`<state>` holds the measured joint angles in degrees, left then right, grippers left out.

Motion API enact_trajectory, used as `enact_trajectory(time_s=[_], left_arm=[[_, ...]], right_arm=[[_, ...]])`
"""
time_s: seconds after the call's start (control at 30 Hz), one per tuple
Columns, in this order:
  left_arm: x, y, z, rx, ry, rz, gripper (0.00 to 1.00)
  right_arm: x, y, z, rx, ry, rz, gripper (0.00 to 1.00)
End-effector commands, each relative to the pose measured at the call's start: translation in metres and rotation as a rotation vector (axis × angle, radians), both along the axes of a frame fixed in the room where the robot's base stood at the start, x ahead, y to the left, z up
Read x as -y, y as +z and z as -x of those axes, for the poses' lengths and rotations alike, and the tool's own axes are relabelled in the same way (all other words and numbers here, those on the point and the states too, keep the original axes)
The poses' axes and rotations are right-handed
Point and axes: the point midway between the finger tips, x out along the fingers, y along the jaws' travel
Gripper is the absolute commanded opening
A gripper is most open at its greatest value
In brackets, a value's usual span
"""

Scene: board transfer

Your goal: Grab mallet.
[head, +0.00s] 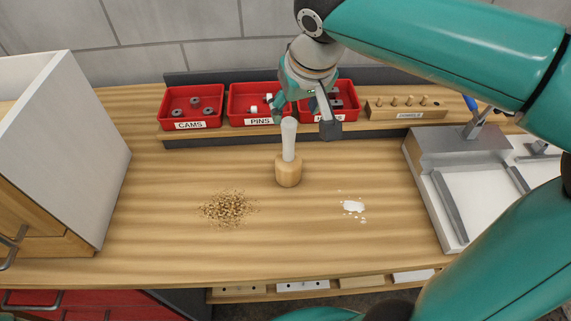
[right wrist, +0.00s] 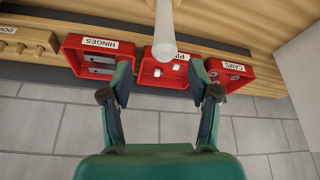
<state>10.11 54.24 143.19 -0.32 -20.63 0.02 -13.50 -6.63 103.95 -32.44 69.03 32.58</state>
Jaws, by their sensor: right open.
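The mallet stands upright on the wooden bench top, with its pale wooden head (head: 288,172) down and its white handle (head: 289,138) pointing up. My right gripper (head: 304,110) is open and empty, near the top of the handle and slightly to its right in the head view. In the right wrist view the handle (right wrist: 165,35) comes in from the top, its end just beyond and roughly between the open fingers (right wrist: 161,78). I cannot tell whether a finger touches it. My left gripper is not in view.
Red bins marked CAMS (head: 192,107), PINS (head: 252,103) and hinges (head: 342,102) stand behind the mallet. A peg block (head: 406,108) is right of them. Wood shavings (head: 228,209) and a white spill (head: 353,206) lie in front. A white cabinet (head: 62,150) stands left, a metal fixture (head: 450,160) right.

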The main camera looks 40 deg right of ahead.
Motion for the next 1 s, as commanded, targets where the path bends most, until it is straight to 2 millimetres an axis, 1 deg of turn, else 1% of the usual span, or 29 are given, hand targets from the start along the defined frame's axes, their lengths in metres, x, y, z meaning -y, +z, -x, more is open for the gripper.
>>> enact_trajectory(time_s=[0.03, 0.27, 0.5, 0.6, 0.7, 0.87, 0.93, 1.0], left_arm=[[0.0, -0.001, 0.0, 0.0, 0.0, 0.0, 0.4], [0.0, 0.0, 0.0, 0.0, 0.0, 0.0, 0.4], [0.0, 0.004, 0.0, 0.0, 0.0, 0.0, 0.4], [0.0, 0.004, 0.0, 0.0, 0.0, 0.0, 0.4], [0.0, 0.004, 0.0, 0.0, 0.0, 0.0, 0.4], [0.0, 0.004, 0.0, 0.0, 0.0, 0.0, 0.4], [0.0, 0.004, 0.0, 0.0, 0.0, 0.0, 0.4], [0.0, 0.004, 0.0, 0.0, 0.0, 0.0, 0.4]], right_arm=[[0.001, -0.006, -0.002, -0.002, -0.001, 0.0, 0.61], [0.002, -0.017, -0.007, -0.002, -0.001, 0.0, 0.61], [0.001, -0.047, -0.021, -0.004, -0.003, 0.001, 0.61], [0.003, -0.056, -0.025, -0.002, -0.003, -0.001, 0.61], [0.003, -0.06, -0.026, -0.002, -0.002, -0.001, 0.61], [0.003, -0.059, -0.026, 0.0, -0.003, -0.001, 0.61], [0.003, -0.059, -0.026, 0.0, -0.003, -0.001, 0.53], [0.003, -0.059, -0.026, 0.0, -0.003, -0.001, 0.41]])
